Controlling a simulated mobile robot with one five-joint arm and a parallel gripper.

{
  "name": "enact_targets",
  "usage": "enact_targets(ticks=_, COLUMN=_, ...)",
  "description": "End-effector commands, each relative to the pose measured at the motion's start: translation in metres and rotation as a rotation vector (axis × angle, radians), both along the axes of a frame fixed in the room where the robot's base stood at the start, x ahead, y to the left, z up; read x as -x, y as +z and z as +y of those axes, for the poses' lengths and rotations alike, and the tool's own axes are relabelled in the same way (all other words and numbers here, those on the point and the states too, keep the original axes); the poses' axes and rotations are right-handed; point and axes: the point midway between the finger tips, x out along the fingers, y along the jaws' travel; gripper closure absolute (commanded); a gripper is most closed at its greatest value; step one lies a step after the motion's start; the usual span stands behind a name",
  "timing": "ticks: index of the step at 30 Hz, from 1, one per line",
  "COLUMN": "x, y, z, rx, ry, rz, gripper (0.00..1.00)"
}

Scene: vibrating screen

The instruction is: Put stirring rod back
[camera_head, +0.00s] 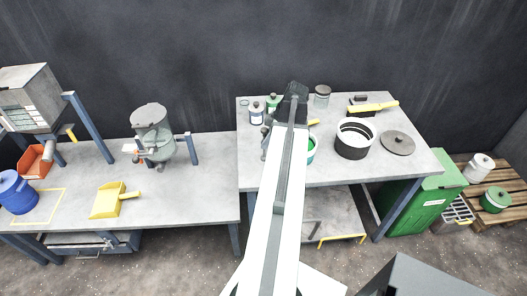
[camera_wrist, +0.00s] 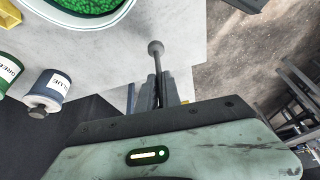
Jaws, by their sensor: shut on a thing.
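The stirring rod (camera_wrist: 156,47) is a thin dark rod with a round grey knob at its far end, seen in the wrist view. My gripper (camera_wrist: 161,88) is shut on its shaft, and the knob sticks out beyond the fingers. The rod's other end is hidden behind the gripper body. In the head view my arm covers the fingers; a small dark upright shape left of the arm may be the rod, but I cannot tell. A bowl of green granules (camera_wrist: 88,6) shows at the wrist view's top left; in the head view its green rim (camera_head: 311,150) shows beside my arm.
The blue-labelled jar (camera_wrist: 50,86) and green-labelled jar (camera_wrist: 8,72) stand close to my gripper. A black-and-white sieve pot (camera_head: 353,140), a grey lid (camera_head: 397,143) and a yellow-handled tool (camera_head: 374,106) occupy the table's right. The left bench (camera_head: 170,208) has clear front space.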

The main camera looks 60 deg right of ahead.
Motion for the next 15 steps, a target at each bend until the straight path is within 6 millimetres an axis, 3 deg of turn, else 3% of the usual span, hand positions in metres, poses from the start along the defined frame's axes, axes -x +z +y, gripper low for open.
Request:
enact_targets(ticks=3, x=-0.002, y=-0.028, z=-0.001, rx=0.000, ry=-0.001, rz=0.000, gripper=1.00)
enact_targets(ticks=6, x=-0.002, y=-0.040, z=-0.001, rx=0.000, ry=-0.001, rz=0.000, gripper=1.00)
enact_targets(ticks=15, x=-0.002, y=-0.037, z=-0.001, rx=0.000, ry=-0.001, rz=0.000, gripper=1.00)
